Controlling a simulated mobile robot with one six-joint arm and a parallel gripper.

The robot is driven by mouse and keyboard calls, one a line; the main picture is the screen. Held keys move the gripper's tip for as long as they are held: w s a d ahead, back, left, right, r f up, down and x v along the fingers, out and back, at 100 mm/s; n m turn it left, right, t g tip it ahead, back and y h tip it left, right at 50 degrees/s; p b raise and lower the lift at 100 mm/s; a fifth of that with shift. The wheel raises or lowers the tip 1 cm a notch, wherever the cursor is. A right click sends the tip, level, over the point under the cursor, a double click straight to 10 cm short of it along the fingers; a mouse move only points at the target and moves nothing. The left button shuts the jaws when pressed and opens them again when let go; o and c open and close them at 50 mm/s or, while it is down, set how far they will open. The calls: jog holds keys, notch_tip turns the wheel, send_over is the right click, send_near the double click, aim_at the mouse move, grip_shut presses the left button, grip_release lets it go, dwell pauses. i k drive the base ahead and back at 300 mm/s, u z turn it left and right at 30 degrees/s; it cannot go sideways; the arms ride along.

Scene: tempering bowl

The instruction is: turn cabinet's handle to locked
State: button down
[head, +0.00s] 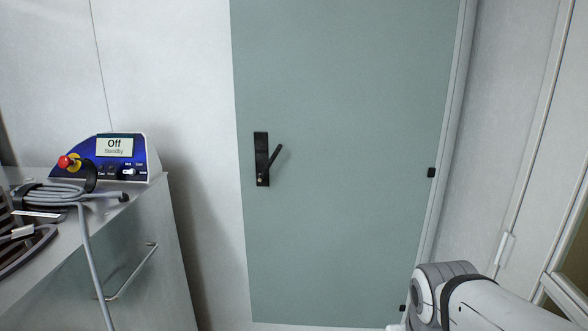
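The cabinet door (345,220) is a tall grey-green panel in the middle of the head view, and it looks closed. Its handle (273,159) is a black lever on a black upright backplate (261,146) near the door's left edge. The lever is tilted, running from the plate's lower end up and to the right. No lock marking is legible. Part of my arm shows at the lower right, well away from the handle. My gripper is out of the picture.
A blue control unit (128,165) reading "Off" stands on a grey cart (150,230) at the left, with a red knob (65,162) and coiled grey cables (55,195). A bar handle (133,272) sticks out from the cart. The space before the door looks clear.

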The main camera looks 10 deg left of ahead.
aim_at(261, 176)
jog(key=u, duration=0.85)
jog(key=i, duration=0.35)
jog(key=z, duration=0.15)
